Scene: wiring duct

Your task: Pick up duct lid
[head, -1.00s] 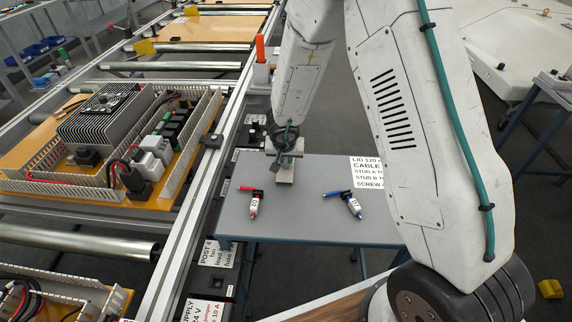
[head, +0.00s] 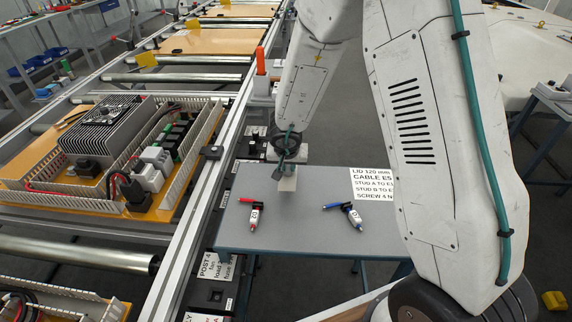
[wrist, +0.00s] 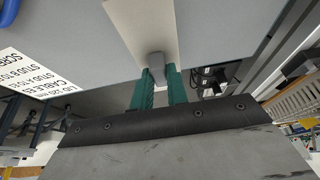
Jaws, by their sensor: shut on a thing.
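The duct lid is a pale, flat strip (wrist: 143,22) reaching away from my gripper in the wrist view. A grey block-shaped grip (wrist: 156,62) sits at its near end. My gripper (wrist: 160,72) has its two green fingers closed on this grip. In the head view my gripper (head: 287,168) points down over the back of the grey table, left of its middle. I cannot tell whether the lid touches the table.
The grey table (head: 300,235) bears a red-tipped tool (head: 255,215), a blue-tipped tool (head: 350,214) and a printed sheet (head: 372,184). A roller conveyor with a wired panel (head: 110,160) runs along the left. The table's front middle is clear.

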